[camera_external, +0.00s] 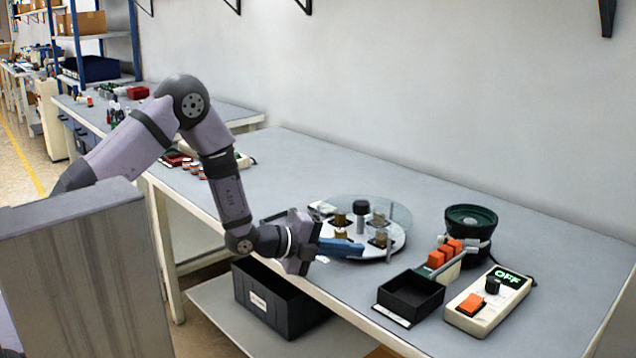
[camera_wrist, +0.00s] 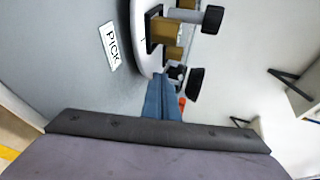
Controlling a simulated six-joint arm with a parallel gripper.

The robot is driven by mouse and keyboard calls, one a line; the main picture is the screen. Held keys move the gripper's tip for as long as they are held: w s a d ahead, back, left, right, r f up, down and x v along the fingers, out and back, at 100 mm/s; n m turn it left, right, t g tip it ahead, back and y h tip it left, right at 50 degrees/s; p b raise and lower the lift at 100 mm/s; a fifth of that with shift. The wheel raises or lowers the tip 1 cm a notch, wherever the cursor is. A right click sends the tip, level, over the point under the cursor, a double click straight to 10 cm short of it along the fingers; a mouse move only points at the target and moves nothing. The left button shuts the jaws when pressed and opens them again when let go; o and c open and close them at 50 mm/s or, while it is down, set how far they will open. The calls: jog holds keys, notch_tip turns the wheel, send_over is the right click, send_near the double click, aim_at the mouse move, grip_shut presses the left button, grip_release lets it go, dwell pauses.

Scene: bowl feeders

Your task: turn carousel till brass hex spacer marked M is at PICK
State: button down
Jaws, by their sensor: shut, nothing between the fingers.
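The carousel (camera_external: 398,238) is a round white plate with a clear disc above it and a black centre knob (camera_external: 361,207). Several brass-coloured parts (camera_external: 340,219) stand in dark nests on it. Two of these brass parts (camera_wrist: 166,31) show in the wrist view; I cannot read a letter M on any part. The white PICK label (camera_wrist: 111,46) lies on the bench beside the carousel's rim (camera_wrist: 140,42). My gripper (camera_external: 345,246), with blue fingers, is shut and empty at the carousel's near edge. The fingers (camera_wrist: 163,98) also show in the wrist view; whether they touch the carousel is unclear.
A dark green bowl feeder (camera_external: 470,222) with orange blocks (camera_external: 445,252) on its track stands right of the carousel. Before it are a black open tray (camera_external: 411,296) and a control box (camera_external: 488,302) reading OFF. The bench behind the carousel is clear.

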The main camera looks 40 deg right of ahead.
jog(key=a+r, duration=0.1)
jog(key=a, duration=0.2)
jog(key=a+r+b, duration=0.1)
jog(key=a, duration=0.2)
jog(key=a+r, duration=0.1)
jog(key=a, duration=0.2)
jog(key=shift+a+b, duration=0.15)
jog(key=shift+b, duration=0.25)
